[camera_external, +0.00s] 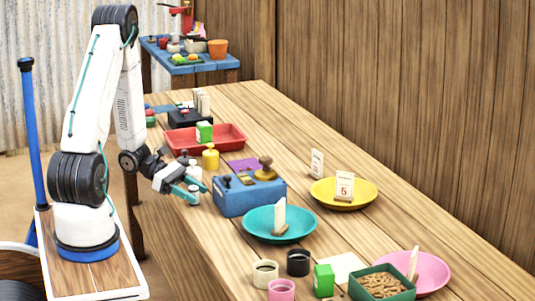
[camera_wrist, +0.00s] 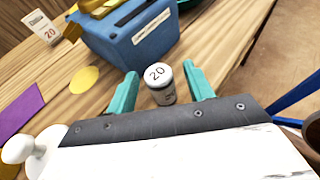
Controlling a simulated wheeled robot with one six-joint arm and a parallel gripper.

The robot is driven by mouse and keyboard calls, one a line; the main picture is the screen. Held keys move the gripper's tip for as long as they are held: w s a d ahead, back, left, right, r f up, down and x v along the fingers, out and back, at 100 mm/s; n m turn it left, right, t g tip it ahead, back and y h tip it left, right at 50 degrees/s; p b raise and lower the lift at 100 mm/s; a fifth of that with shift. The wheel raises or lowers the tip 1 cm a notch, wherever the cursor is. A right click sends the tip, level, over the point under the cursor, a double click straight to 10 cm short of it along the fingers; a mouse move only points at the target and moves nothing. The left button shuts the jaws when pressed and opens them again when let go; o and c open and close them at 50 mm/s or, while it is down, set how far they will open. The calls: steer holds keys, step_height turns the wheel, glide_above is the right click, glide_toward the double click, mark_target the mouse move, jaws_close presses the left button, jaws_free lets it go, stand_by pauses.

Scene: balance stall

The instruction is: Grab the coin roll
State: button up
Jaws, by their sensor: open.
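The coin roll (camera_wrist: 160,85), a small white cylinder marked 20, stands upright on the wooden table in the wrist view. My gripper (camera_wrist: 161,92) is open, with one teal finger on each side of the roll.
A blue box (camera_external: 248,195) stands just right of my gripper. A white knobbed piece (camera_external: 194,169) and a yellow weight (camera_external: 210,158) stand behind it. A teal plate (camera_external: 280,236) lies nearer the camera, and a red tray (camera_external: 206,142) lies farther back.

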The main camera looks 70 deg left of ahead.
steer(key=shift+w+d, duration=0.15)
jaws_close()
steer(key=shift+r, duration=0.1)
